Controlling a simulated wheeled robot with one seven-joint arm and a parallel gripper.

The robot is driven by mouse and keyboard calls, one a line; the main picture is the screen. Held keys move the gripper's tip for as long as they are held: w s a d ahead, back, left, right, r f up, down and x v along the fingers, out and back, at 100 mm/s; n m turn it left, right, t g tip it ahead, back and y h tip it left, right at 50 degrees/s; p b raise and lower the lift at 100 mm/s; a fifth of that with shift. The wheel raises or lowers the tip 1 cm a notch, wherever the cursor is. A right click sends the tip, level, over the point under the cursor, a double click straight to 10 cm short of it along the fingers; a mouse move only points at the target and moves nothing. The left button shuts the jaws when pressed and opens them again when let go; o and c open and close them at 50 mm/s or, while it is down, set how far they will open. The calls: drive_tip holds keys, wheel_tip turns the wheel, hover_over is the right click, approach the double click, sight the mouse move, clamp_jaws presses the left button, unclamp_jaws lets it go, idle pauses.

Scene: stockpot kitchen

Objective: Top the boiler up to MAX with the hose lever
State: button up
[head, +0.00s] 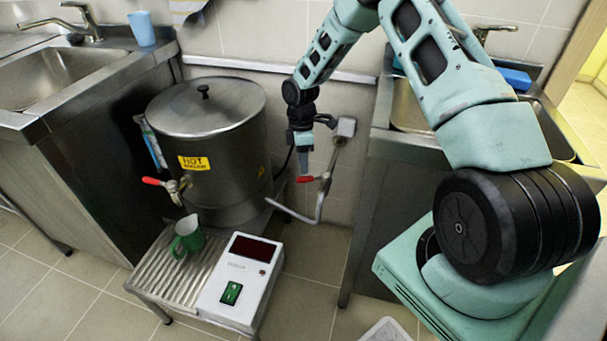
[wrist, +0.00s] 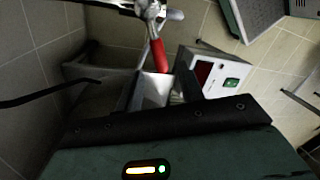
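The boiler (head: 205,130) is a lidded steel pot with a yellow HOT label, left of my gripper. A narrow blue-and-white strip, perhaps its level gauge (head: 152,143), shows on its left side; I cannot read a level or a MAX mark. The hose lever (head: 307,179) is red, on the wall pipe right of the boiler; it also shows in the wrist view (wrist: 158,55). My gripper (head: 304,168) points down just above the lever. In the wrist view its fingers (wrist: 162,88) are apart, with the lever's red end near the gap; contact is unclear.
The boiler's own tap has a red handle (head: 152,181). A green mug (head: 187,236) stands on the ribbed drip tray (head: 165,280), beside a white box (head: 238,281) with a dark display and green switch. Steel sinks flank the boiler. A bent pipe (head: 300,216) runs below the lever.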

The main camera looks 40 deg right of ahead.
drive_tip(key=shift+s+a+f, duration=0.1)
drive_tip(key=shift+s+f, duration=0.1)
drive_tip(key=shift+f, duration=0.85)
drive_tip(key=shift+s+a+f, duration=0.1)
drive_tip(key=shift+s+f, duration=0.05)
drive_tip(key=shift+f, duration=0.85)
drive_tip(key=shift+c, duration=0.2)
clamp_jaws()
drive_tip(key=m, duration=0.1)
drive_tip(key=w+d+m+p, duration=0.1)
drive_tip(key=m, duration=0.1)
drive_tip(key=w+d+m, duration=0.1)
drive_tip(key=m, duration=0.1)
drive_tip(key=shift+w+t+y, duration=0.1)
drive_tip(key=shift+t+y, duration=0.3)
drive_tip(key=shift+o, duration=0.2)
unclamp_jaws()
drive_tip(key=shift+d, duration=0.1)
drive_tip(key=shift+r, duration=0.1)
